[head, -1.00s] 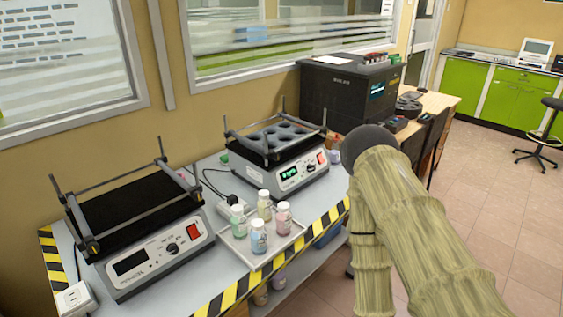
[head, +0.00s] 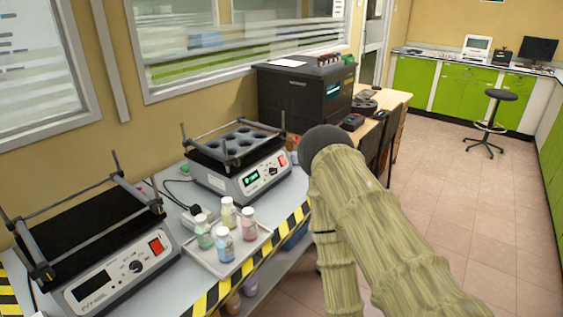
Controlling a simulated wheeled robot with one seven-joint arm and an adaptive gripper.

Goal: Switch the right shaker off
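The right shaker (head: 237,159) stands on the bench in the head view, with a dark platform of round wells on top. Its small display (head: 251,178) is lit green, and a red switch (head: 282,160) sits at the right end of its front panel. The left shaker (head: 100,255) is nearer, with a flat black platform, a dark display and a red switch (head: 156,245). My arm, in a tan ribbed cover, fills the lower right, to the right of the right shaker. My gripper is not in view.
A metal tray (head: 196,254) with several capped bottles (head: 226,249) stands between the shakers near the bench's striped front edge (head: 292,222). A large black machine (head: 307,95) stands behind the right shaker. A wooden table (head: 397,98) lies beyond. Open floor (head: 450,210) is at the right.

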